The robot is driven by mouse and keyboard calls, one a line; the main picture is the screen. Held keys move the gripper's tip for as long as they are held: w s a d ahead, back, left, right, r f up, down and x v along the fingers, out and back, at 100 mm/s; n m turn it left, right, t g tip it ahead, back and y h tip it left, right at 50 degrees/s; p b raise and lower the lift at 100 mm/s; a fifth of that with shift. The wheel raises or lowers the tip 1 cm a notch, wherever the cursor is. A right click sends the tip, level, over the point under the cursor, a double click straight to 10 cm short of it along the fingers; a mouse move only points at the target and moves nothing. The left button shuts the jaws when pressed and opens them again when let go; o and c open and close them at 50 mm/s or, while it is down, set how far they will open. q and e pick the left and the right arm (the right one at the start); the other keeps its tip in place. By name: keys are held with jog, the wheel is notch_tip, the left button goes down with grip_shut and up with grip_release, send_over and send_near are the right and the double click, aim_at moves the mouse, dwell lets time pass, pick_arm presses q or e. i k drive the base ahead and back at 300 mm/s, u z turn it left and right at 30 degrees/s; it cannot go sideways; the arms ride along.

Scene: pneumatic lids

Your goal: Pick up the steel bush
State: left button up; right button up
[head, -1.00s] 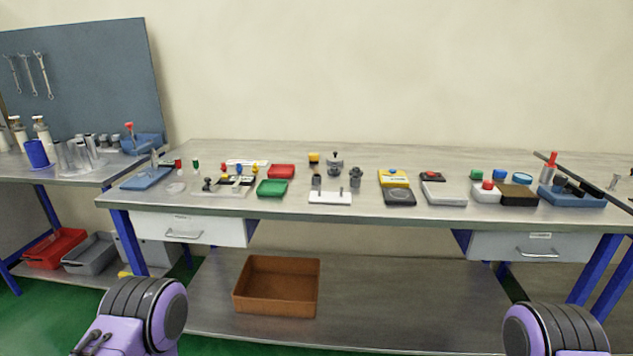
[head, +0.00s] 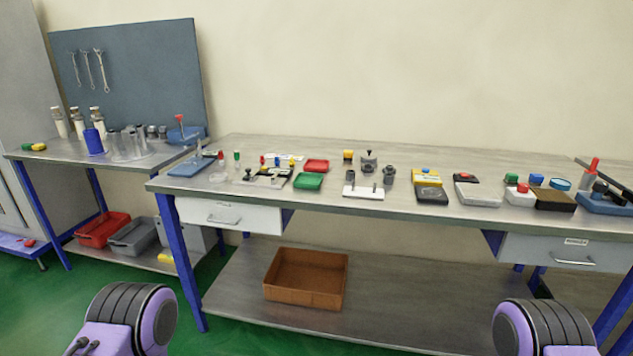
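I cannot tell for certain which small part is the steel bush. A dark grey cylinder (head: 350,177) stands at a white block with pins (head: 363,192) in the middle of the long bench. A wider grey cylindrical part (head: 389,176) stands just right of it, and a grey knobbed part (head: 369,162) stands behind. Several grey metal cylinders (head: 151,131) also stand on the left bench. Neither of my grippers is in view; only purple and black parts of my two arms show at the bottom, well short of the benches.
A brown bin (head: 306,278) sits on the shelf below. Green floor lies in front. The bench's rear strip is clear.

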aim_at(350, 175)
jog(key=z, duration=0.35)
jog(key=k, duration=0.2)
jog(key=u, duration=1.35)
jog(key=i, duration=0.95)
jog(key=z, duration=0.5)
